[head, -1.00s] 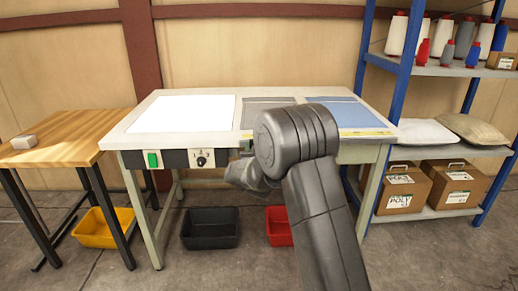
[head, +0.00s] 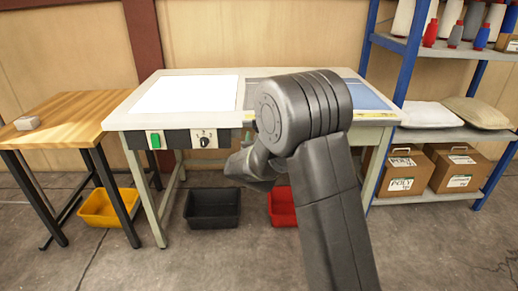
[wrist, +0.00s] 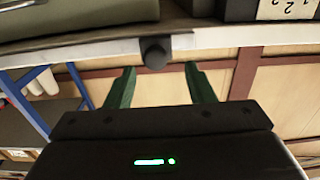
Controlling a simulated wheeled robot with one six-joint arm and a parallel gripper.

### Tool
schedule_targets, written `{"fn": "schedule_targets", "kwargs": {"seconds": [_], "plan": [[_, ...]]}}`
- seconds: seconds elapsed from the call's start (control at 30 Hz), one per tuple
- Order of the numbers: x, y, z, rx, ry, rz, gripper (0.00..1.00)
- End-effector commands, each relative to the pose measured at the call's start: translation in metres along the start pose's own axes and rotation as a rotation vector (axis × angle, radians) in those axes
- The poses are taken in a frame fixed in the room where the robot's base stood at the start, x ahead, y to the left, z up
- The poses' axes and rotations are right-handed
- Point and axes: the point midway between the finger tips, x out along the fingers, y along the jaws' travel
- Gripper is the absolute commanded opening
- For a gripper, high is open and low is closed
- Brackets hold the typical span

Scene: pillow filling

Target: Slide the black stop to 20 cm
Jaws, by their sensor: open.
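In the wrist view my gripper (wrist: 160,88) points its two green fingers at the underside of a pale edge, with a clear gap between them. A short dark round knob (wrist: 154,51) sticks out at that edge, in line with the gap and just beyond the fingertips. It may be the black stop; no fingertip visibly touches it. I cannot read a 20 cm mark.
The table's front panel has a green switch (head: 155,141) and a dial (head: 205,139). A wooden side table (head: 75,118) stands left. Bins, yellow (head: 108,208), black (head: 213,208) and red (head: 284,206), are on the floor. A blue-framed shelf (head: 385,75) stands right.

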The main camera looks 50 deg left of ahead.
Motion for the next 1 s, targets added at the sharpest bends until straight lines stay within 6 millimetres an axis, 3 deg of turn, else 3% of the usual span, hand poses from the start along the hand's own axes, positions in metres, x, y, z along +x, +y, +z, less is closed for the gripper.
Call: {"fn": "schedule_targets", "kwargs": {"seconds": [0.2,0.4,1.0], "plan": [[-0.046,-0.001,0.0,0.001,-0.001,-0.001,0.49],[-0.071,-0.001,0.0,0.0,0.0,-0.001,0.49],[-0.078,0.0,0.0,0.001,0.0,0.001,0.49]]}}
